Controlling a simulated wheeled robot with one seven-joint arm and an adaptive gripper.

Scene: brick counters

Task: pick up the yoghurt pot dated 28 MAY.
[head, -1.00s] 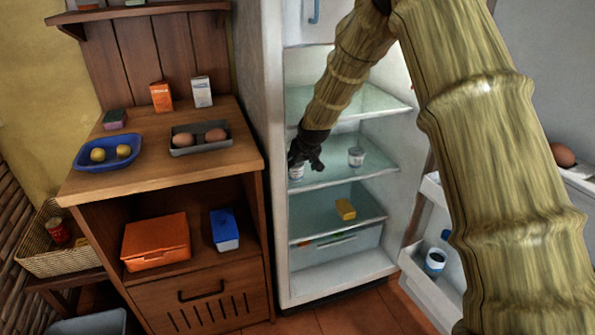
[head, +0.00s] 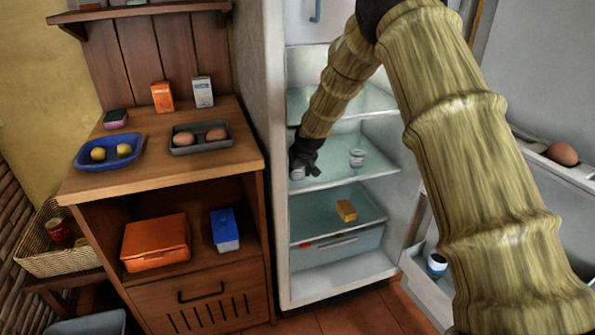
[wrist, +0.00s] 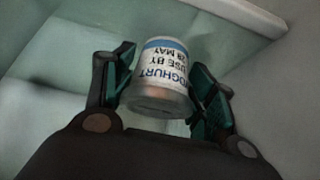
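The yoghurt pot dated 28 MAY (wrist: 160,78) is white with a blue band and grey end; its label reads upside down in the wrist view. In the head view, this pot (head: 297,174) is at the left of the fridge's middle shelf, partly covered by my gripper (head: 304,166). In the wrist view, my gripper (wrist: 163,85) has one finger on each side of the pot, with a narrow gap showing at the left. It looks open around the pot.
The fridge side wall (head: 262,150) is close to the left of my gripper. A glass shelf (head: 375,98) is above, and a yellow block (head: 346,210) lies on the shelf below. The open fridge door with an egg (head: 562,153) is at the right.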

